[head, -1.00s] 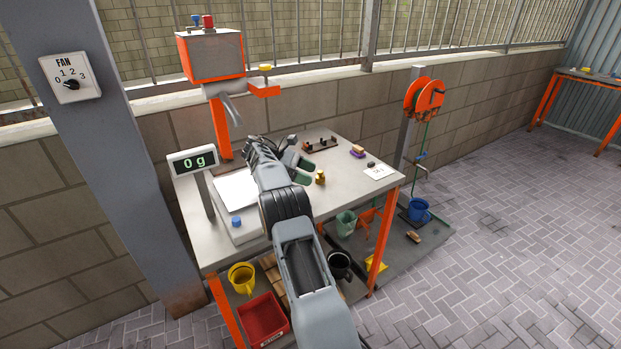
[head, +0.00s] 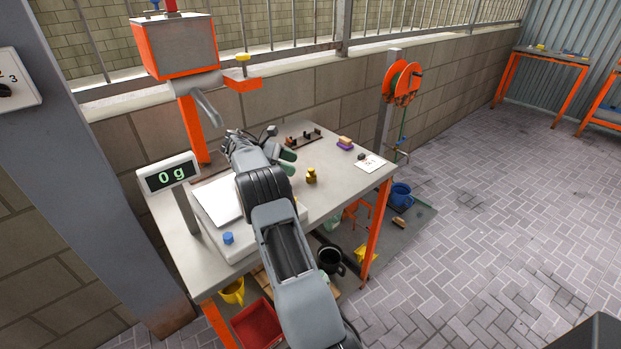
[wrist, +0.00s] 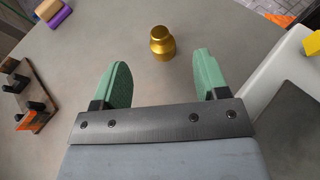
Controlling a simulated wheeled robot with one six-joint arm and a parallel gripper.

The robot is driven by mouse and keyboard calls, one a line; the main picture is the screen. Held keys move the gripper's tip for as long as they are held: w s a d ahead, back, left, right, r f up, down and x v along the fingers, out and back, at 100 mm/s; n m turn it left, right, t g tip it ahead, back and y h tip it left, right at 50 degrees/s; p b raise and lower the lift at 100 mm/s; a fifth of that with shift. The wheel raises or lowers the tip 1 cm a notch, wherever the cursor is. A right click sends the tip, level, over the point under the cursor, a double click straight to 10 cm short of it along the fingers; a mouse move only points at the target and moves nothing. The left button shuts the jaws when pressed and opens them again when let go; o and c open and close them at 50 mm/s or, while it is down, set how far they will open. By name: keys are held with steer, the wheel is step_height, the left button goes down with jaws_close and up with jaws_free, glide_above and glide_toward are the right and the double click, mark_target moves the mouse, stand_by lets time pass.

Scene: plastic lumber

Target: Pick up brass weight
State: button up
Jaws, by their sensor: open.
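The brass weight (head: 311,175) stands upright on the grey table, right of my gripper in the head view. In the wrist view the brass weight (wrist: 162,43) stands beyond the fingertips, roughly centred between them and apart from both. My gripper (head: 287,161) is open and empty above the table; its two green fingers show in the wrist view (wrist: 162,72). In the head view my arm hides part of the table and the scale.
A scale with a white plate (head: 217,201) and a "0 g" display (head: 168,174) stands left of my arm. A rack with dark pegs (head: 304,138) is at the table's back. A purple-and-yellow block (head: 345,143) and a white card (head: 370,163) lie to the right.

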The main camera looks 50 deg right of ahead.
mark_target(309, 170)
steer(key=shift+b+x, duration=0.45)
steer(key=shift+x, duration=4.2)
steer(key=c, duration=1.1)
